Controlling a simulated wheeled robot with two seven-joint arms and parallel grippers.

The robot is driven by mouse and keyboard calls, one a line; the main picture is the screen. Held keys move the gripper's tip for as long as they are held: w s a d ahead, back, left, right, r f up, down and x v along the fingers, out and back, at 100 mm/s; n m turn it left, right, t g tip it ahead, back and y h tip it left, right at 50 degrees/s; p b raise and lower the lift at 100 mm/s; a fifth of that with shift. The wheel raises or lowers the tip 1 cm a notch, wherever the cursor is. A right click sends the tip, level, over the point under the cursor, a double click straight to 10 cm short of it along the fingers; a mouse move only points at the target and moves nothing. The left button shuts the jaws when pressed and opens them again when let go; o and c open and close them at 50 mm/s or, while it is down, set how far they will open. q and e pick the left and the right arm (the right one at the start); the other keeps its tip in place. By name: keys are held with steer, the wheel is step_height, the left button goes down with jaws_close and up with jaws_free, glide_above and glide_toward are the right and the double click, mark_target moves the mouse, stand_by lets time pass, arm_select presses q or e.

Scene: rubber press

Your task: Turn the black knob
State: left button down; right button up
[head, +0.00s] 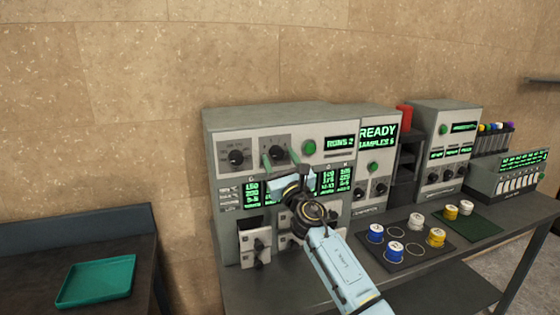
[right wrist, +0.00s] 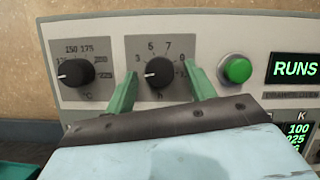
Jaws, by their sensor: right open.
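Two black knobs sit on the upper left of the large grey press's (head: 325,115) front panel. The left one, marked °C (right wrist: 75,72), also shows in the head view (head: 236,157). The right one, marked h (right wrist: 159,71), has its white pointer turned left, a little below the 3. My right gripper (head: 280,158) is open in front of the h knob. In the right wrist view its two green fingers (right wrist: 165,70) stand to the left and right of this knob, with gaps on both sides. My left gripper is not in view.
A green button (right wrist: 236,69) lies just right of the right finger. The RUNS display (head: 340,142) is beyond it. Jars with blue, white and yellow lids stand on a dark mat (head: 392,256) on the bench. A teal tray (head: 96,281) lies on the left table.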

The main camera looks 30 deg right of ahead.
steer(key=shift+c, duration=0.3)
steer(key=c, duration=0.9)
